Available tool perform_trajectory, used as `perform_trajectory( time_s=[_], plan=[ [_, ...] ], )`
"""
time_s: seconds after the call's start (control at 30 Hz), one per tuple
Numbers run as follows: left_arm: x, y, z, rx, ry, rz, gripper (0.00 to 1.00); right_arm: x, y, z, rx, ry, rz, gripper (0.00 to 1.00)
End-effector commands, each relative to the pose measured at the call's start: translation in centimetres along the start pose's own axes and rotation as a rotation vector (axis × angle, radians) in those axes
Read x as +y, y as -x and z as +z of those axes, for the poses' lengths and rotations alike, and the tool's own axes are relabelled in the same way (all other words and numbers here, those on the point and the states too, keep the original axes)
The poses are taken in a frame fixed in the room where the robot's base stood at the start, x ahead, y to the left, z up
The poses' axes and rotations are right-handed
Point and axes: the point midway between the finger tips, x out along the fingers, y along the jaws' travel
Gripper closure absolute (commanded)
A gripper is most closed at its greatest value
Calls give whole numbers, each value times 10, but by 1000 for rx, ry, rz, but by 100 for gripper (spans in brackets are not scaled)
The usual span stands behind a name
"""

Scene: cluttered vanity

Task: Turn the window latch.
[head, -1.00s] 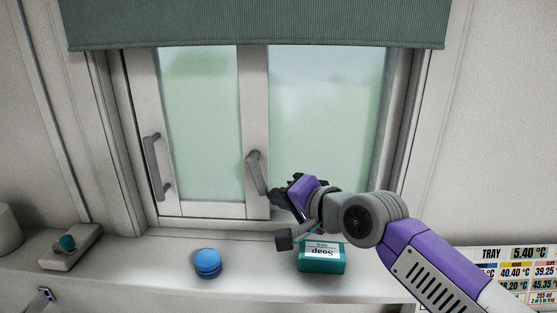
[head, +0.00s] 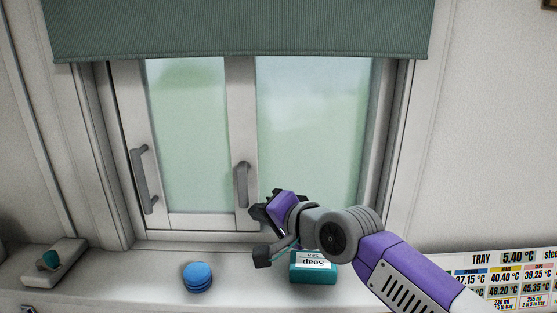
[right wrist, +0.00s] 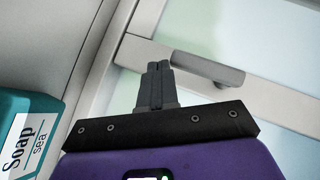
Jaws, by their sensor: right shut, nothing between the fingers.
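The window latch (head: 242,186) is a grey lever on the middle upright of the white window frame. It hangs close to straight down in the head view. My right gripper (head: 259,212) is just right of the latch's lower end, with its fingers shut and empty. In the right wrist view, the shut fingertips (right wrist: 158,67) are beside one end of the grey latch (right wrist: 208,69). I cannot tell whether they touch it. My left gripper is out of view.
A grey pull handle (head: 144,180) is on the left window frame. A green blind (head: 240,30) hangs above.

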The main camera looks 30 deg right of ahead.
Motion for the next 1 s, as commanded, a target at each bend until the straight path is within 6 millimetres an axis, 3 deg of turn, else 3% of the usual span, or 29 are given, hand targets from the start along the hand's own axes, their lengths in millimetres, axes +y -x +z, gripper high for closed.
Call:
perform_trajectory(
  time_s=[0.17,0.37,0.7,1.0],
  plan=[
    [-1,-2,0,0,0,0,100,2,2,-4,1,-1,-1,100],
    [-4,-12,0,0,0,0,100,16,17,-24,-2,-2,-5,100],
    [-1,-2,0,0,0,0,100,38,85,-22,-3,1,-5,100],
    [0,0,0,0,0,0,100,48,111,-20,-5,2,-3,100]
  ],
)
